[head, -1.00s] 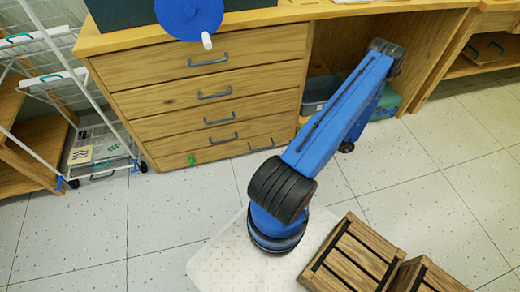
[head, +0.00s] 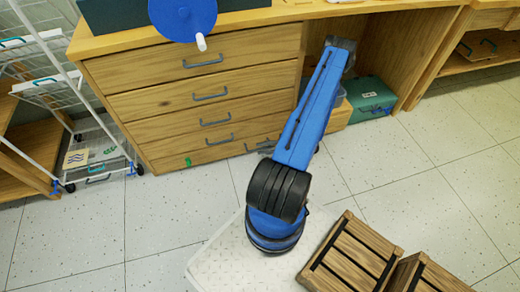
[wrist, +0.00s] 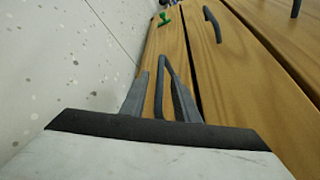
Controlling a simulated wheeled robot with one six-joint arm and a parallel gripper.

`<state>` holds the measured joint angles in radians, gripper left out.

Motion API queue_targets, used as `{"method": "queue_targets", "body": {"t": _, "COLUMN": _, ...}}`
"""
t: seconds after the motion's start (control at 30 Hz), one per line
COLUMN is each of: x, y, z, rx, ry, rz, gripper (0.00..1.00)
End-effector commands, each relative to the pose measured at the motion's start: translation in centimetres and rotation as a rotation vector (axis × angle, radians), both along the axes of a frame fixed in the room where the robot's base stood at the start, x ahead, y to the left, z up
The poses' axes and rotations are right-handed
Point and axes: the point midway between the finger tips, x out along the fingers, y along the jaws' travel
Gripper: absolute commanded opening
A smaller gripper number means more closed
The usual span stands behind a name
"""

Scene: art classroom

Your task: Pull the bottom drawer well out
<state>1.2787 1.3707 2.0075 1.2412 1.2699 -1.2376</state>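The bottom drawer (head: 215,157) is a wooden front at the base of the desk's drawer stack, looking flush with the drawers above. A small green piece (head: 188,161) is on its left part, also seen in the wrist view (wrist: 165,17). In the wrist view, my gripper (wrist: 158,88) is at the bottom drawer's front. Its two grey fingers are apart, with the dark bar handle (wrist: 167,66) between them. A gap shows at the left finger; I cannot tell whether the right finger touches the handle. In the head view the gripper is mostly hidden behind my blue arm.
Drawers with blue-grey handles (head: 203,62) sit above. A white wire rack (head: 98,150) stands left of the desk. Wooden crates (head: 352,252) are on the floor at lower right, and a green box (head: 372,98) is under the desk. Floor in front of the drawers' left part is clear.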

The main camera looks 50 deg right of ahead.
Motion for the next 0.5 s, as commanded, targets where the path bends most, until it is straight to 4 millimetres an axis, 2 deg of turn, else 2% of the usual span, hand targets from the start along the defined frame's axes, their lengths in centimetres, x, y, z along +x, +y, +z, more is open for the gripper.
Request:
{"method": "queue_targets", "body": {"t": 0.2, "x": 1.1, "y": 0.94, "z": -0.34, "rx": 0.001, "ry": 0.001, "rz": 0.0, "gripper": 0.28}}
{"method": "queue_targets", "body": {"t": 0.5, "x": 1.23, "y": 1.04, "z": -0.37, "rx": 0.001, "ry": 0.001, "rz": 0.0, "gripper": 0.28}}
